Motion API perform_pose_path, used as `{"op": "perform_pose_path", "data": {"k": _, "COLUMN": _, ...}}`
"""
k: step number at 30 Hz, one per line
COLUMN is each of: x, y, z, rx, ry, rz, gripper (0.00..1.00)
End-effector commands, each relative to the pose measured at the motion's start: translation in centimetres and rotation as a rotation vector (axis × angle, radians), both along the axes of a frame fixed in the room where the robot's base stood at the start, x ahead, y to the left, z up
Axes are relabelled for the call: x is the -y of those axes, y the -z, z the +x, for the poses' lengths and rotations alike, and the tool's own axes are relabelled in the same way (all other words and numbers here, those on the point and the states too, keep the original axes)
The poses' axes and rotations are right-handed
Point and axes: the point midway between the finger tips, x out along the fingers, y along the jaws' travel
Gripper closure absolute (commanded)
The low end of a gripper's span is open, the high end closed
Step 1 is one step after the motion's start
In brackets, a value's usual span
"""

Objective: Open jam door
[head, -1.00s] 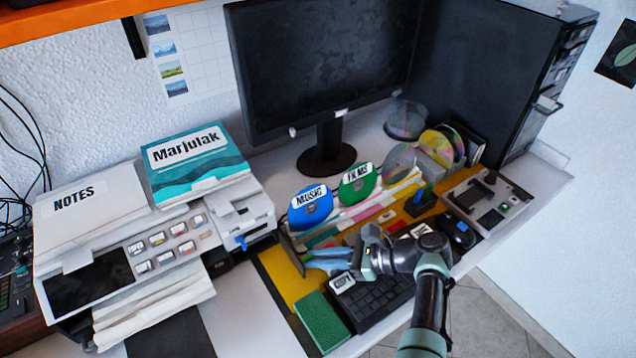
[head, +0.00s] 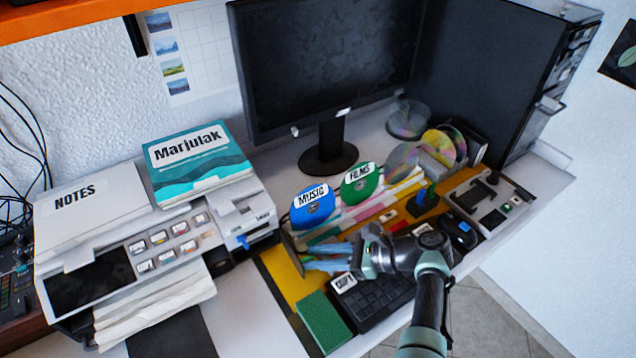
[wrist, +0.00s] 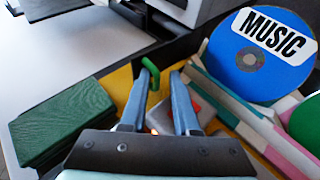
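The printer (head: 150,240) stands at the left of the desk, with a dark front panel and several small labelled buttons. A small blue lever (head: 242,241) shows at its right front. I cannot tell which part is the jam door. My gripper (head: 306,257) is to the right of the printer, over the yellow mat, apart from the printer. In the wrist view its two blue fingers (wrist: 160,74) are spread with a gap between them. A green hooked piece (wrist: 149,72) shows by the left fingertip; I cannot tell whether it touches. Part of the printer (wrist: 185,10) shows at the top.
A green block (head: 323,322) and a black keypad (head: 375,300) lie near the front edge. The blue MUSIC disc (head: 312,206) and green FILMS disc (head: 361,182) stand behind my gripper. The monitor (head: 325,70) is at the back. Bare white desk (head: 245,305) lies before the printer.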

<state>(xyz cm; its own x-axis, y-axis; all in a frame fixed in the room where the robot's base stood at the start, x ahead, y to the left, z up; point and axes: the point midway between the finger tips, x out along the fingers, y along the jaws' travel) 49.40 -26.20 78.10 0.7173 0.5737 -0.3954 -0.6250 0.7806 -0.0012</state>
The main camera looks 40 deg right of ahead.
Motion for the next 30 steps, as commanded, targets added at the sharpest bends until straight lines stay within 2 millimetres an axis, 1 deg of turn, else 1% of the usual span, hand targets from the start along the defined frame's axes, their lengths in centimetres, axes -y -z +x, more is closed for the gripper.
{"op": "perform_pose_path", "data": {"k": 1, "x": 1.4, "y": -1.6, "z": -0.4, "rx": 0.023, "ry": 0.018, "rz": -0.004, "gripper": 0.59}}
{"op": "perform_pose_path", "data": {"k": 9, "x": 4.7, "y": -3.4, "z": -5.0, "rx": 0.013, "ry": 0.018, "rz": -0.002, "gripper": 0.59}}
{"op": "perform_pose_path", "data": {"k": 15, "x": 6.6, "y": -4.5, "z": -7.8, "rx": 0.007, "ry": 0.012, "rz": -0.001, "gripper": 0.59}}
{"op": "perform_pose_path", "data": {"k": 21, "x": 7.3, "y": -5.0, "z": -9.0, "rx": 0.003, "ry": 0.008, "rz": 0.001, "gripper": 0.59}}
{"op": "perform_pose_path", "data": {"k": 30, "x": 7.3, "y": -5.0, "z": -9.2, "rx": 0.001, "ry": 0.006, "rz": 0.002, "gripper": 0.59}}
